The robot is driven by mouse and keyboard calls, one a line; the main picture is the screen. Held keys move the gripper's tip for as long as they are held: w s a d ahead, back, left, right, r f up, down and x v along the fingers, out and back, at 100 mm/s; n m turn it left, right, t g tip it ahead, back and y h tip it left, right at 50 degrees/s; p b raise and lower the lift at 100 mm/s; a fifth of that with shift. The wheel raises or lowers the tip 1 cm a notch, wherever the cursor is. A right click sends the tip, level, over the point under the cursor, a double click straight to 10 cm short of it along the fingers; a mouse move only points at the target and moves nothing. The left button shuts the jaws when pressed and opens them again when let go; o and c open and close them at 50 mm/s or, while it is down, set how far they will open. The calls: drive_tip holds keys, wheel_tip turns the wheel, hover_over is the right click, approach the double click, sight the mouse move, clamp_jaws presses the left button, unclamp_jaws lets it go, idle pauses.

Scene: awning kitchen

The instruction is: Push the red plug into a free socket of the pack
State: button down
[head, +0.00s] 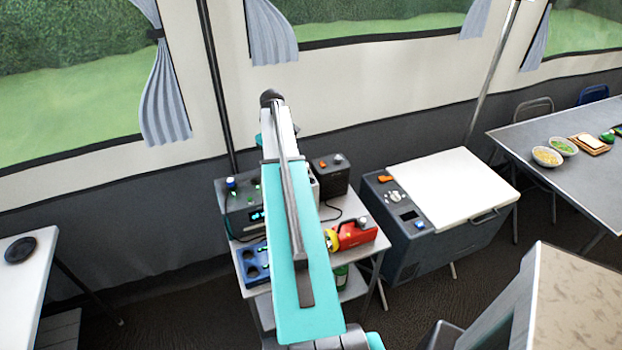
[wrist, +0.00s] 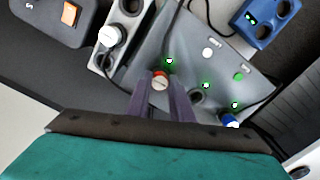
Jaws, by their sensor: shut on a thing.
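My gripper (wrist: 162,92) points down over the grey pack (wrist: 222,68) in the wrist view. Its two dark purple fingers are shut on the red plug (wrist: 158,74), which shows a red edge and a pale round face. The plug's lower end is hidden, so I cannot tell whether it touches a socket. The pack has several green lights, a dark round socket (wrist: 199,97) right of my fingers and a blue plug (wrist: 230,121) near its edge. In the head view the pack (head: 237,212) stands left of my arm, which hides the gripper and the red plug.
A blue unit with round recesses (head: 247,272) and a red-yellow device (head: 356,234) share the small table. A dark box (head: 331,172) stands behind. A cool box with a white lid (head: 455,190) is to the right. Dark cables lie across the pack's surroundings.

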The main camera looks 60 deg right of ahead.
drive_tip(key=shift+f, duration=0.15)
drive_tip(key=c, duration=1.3)
unclamp_jaws()
drive_tip(key=shift+o, duration=0.2)
drive_tip(key=shift+r+p, duration=1.95)
drive_tip(key=shift+r, duration=1.55)
drive_tip(key=shift+s, duration=0.1)
